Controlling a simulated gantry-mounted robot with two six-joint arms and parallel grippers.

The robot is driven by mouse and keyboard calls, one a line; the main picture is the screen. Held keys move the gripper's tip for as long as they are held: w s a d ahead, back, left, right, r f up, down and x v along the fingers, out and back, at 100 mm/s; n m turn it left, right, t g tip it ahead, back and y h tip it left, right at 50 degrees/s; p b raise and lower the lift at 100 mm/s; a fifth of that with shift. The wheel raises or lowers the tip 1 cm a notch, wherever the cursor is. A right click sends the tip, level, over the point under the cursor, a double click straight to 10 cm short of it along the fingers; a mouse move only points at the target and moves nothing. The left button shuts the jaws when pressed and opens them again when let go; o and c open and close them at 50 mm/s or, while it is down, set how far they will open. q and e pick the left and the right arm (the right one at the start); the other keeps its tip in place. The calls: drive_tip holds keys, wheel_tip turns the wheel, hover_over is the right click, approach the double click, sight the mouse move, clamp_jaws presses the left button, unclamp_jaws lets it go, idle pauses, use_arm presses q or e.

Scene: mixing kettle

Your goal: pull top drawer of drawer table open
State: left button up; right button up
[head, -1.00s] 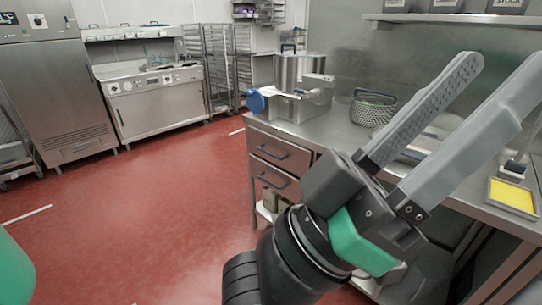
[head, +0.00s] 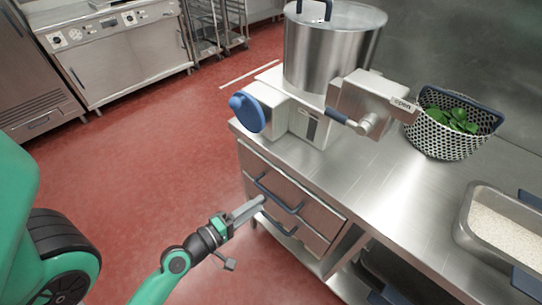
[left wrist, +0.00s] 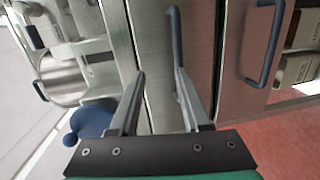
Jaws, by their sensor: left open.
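The steel drawer table (head: 350,190) shows two stacked drawers on its front. The top drawer (head: 306,200) looks closed; its dark blue bar handle (head: 278,195) also shows in the left wrist view (left wrist: 175,35). The lower drawer's handle (head: 279,224) is below it, and right of it in the left wrist view (left wrist: 271,45). My left gripper (head: 261,200) is open at the drawer fronts, close to the top handle. In the left wrist view its fingers (left wrist: 160,75) point at the top drawer, the right finger overlapping the handle's end; contact is unclear. My right gripper is not visible.
The kettle (head: 330,50) stands on the tabletop on a base with a blue knob (head: 247,112). A patterned basket (head: 445,135) of green leaves and a steel pan (head: 500,222) of white grains stand to the right. Red floor before the drawers is open.

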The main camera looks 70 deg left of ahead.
sight(273, 197)
use_arm(q)
drive_tip(key=s+d+f+n+g, duration=0.1)
drive_tip(key=s+d+f, duration=0.1)
drive_tip(key=s+d, duration=0.15)
drive_tip(key=shift+y, duration=0.3)
drive_tip(key=x, duration=0.4)
drive_tip(key=a+p+x, duration=0.1)
drive_tip(key=x, duration=0.3)
drive_tip(key=p+x, duration=0.1)
drive_tip(key=x, duration=0.3)
drive_tip(key=shift+s+a, duration=0.2)
drive_tip(key=shift+a, duration=0.1)
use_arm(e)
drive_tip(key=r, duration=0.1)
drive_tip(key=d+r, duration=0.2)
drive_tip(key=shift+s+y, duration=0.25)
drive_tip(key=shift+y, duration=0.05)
use_arm(q)
clamp_jaws()
